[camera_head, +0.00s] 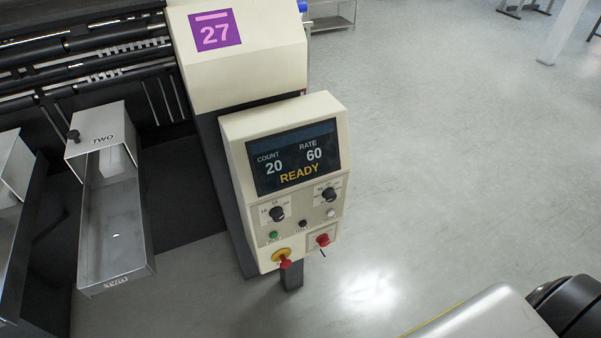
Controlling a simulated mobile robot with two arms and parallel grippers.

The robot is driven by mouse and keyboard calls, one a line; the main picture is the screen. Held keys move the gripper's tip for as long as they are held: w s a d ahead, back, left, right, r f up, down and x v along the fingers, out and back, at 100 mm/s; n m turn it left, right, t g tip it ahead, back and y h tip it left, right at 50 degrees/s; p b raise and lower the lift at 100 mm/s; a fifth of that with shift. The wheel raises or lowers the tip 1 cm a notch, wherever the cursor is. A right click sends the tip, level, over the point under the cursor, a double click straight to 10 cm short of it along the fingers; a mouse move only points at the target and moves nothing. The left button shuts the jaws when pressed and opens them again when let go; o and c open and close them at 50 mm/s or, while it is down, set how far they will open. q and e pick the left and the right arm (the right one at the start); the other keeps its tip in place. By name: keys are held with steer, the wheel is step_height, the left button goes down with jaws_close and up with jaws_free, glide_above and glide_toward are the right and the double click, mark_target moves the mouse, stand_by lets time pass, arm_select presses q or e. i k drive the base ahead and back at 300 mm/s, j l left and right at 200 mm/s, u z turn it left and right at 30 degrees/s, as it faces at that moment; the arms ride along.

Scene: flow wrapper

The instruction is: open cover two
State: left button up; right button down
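Cover two (108,128) is a light metal hood marked "TWO" on its top, at the left of the head view. A small label is on the tray's near end. Neither of my grippers shows in this view.
A second metal hood (14,160) is cut off at the left edge. Right of cover two stands a cream control panel (236,149) with a screen (293,158) reading COUNT 20, RATE 60, READY, plus knobs and buttons. Open grey floor (440,150) lies to the right.

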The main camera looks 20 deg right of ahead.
mark_target(98, 128)
steer(key=z, duration=0.3)
steer(key=j+z, duration=0.45)
steer(key=j, duration=0.15)
steer(key=j+z, duration=0.45)
steer(key=k+j, duration=0.05)
steer(key=j, duration=0.05)
